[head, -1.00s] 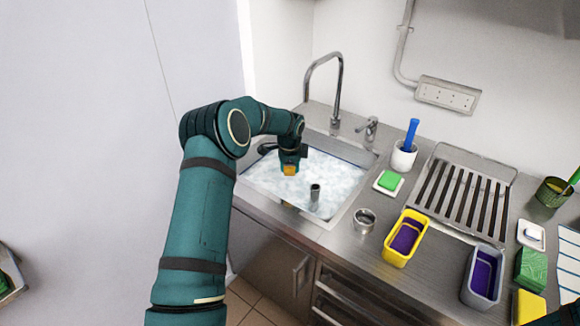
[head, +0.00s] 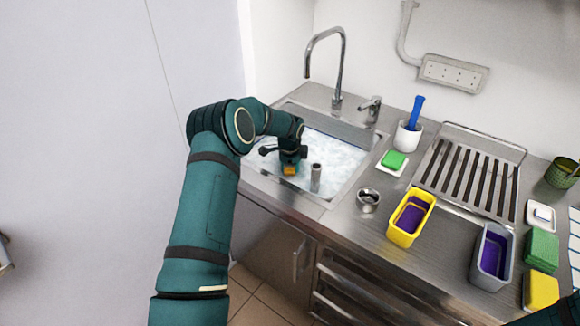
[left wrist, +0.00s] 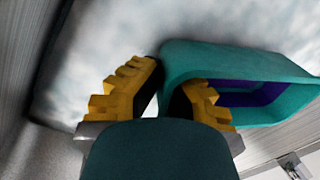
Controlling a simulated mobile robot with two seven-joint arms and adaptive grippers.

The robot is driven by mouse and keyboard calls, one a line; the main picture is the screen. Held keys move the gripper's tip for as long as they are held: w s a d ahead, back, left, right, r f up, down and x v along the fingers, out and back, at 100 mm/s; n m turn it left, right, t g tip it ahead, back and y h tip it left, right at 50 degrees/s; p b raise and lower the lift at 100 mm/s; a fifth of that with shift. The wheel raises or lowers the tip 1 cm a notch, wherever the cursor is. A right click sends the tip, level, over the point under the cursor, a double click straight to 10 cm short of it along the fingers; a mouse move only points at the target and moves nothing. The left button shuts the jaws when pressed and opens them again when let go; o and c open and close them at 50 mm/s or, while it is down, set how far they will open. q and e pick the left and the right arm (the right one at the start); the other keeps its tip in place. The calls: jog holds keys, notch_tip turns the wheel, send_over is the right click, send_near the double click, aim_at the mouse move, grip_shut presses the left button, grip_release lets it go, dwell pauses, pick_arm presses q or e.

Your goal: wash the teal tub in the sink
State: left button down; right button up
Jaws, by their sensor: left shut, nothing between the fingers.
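The teal tub (left wrist: 240,68) shows in the left wrist view, tilted, with purple inside, beside and partly behind my left gripper's yellow fingertips (left wrist: 165,98). I cannot make the tub out in the head view. The sink (head: 345,195) holds white, cloudy water, and a grey upright pipe (head: 316,178) stands in it. My left gripper (head: 289,170) points down low in the sink, left of the pipe, shut with nothing held. My right gripper is out of view.
A tall faucet (head: 342,70) stands behind the sink. To the right are a green sponge (head: 394,159), a blue-handled brush (head: 415,112) in a white cup, a drying rack (head: 470,170), a steel ring (head: 368,199), a yellow tub (head: 428,205) and a grey tub (head: 508,255), both purple inside.

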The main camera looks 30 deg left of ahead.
pick_arm(q)
jog(key=shift+f+b, duration=1.8)
jog(key=shift+f, duration=1.4)
jog(key=shift+a, duration=0.1)
jog(key=shift+a, duration=0.85)
jog(key=shift+d, duration=0.1)
jog(key=shift+d, duration=1.85)
jog(key=shift+a+b, duration=0.4)
jog(key=shift+a, duration=1.55)
